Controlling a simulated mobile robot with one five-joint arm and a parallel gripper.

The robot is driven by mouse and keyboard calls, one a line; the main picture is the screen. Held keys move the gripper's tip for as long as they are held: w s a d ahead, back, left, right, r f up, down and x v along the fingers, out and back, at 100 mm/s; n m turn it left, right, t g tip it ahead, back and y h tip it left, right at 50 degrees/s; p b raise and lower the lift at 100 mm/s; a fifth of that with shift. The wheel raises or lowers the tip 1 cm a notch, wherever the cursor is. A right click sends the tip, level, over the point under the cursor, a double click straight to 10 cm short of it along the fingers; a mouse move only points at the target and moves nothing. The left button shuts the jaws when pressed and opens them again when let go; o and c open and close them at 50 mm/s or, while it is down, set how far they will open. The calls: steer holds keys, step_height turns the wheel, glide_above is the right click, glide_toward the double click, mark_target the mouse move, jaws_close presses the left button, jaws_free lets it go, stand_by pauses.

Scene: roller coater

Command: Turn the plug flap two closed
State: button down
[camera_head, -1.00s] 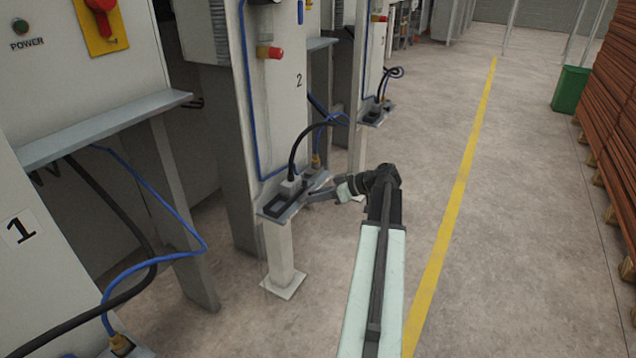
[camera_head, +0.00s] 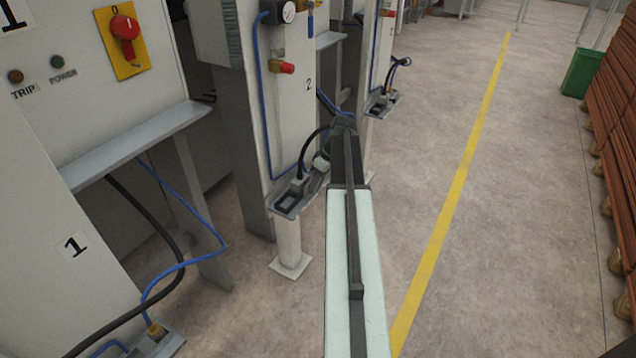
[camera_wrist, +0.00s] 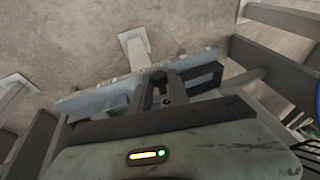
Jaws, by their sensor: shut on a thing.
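The station marked 2 carries a small grey shelf (camera_head: 284,210) on a post, with an open dark rectangular socket frame (camera_head: 289,199) on it. In the wrist view the shelf (camera_wrist: 90,100) lies past my fingers, with the dark frame (camera_wrist: 205,80) to their right. My gripper (camera_wrist: 159,84) is shut around a small dark knob-like part (camera_wrist: 158,77), which seems to belong to plug flap two. The flap's angle cannot be made out. In the head view my gripper (camera_head: 322,162) is at the shelf's far right end, mostly hidden by my arm.
A black cable (camera_head: 304,152) with a plug rises close behind the socket frame. Blue hoses (camera_head: 264,100) run down the machine. The station marked 1 (camera_head: 75,245) stands at the near left. Open floor with a yellow line (camera_head: 455,190) lies to the right.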

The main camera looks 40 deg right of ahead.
steer(key=shift+w+g, duration=0.15)
steer(key=shift+g, duration=0.15)
steer(key=c, duration=1.3)
jaws_free()
steer(key=shift+o, duration=0.2)
steer(key=shift+r, duration=0.15)
steer(key=p+v, duration=0.7)
steer(key=shift+r+p, duration=0.3)
